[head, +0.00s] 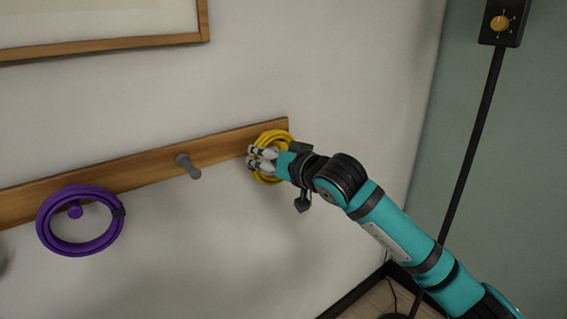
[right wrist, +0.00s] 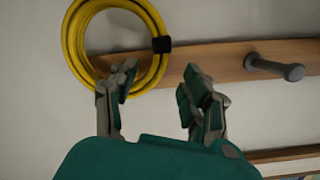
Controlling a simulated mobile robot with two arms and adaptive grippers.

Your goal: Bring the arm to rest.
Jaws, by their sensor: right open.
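My right gripper (head: 261,158) is at the right end of the wooden peg rail, in front of a yellow coiled cable (head: 274,136). The right wrist view shows its two fingers (right wrist: 160,84) spread apart with nothing between them. There the yellow coil (right wrist: 74,40), with a black tie, lies against the rail, and one finger overlaps its lower edge. I cannot tell whether that finger touches it. The peg behind the coil is hidden. My left gripper is not in view.
The wooden rail (head: 137,177) runs along the white wall, with a bare grey peg (head: 188,166) in the middle. A purple coil (head: 48,226) hangs at the left. A framed picture (head: 120,43) is above.

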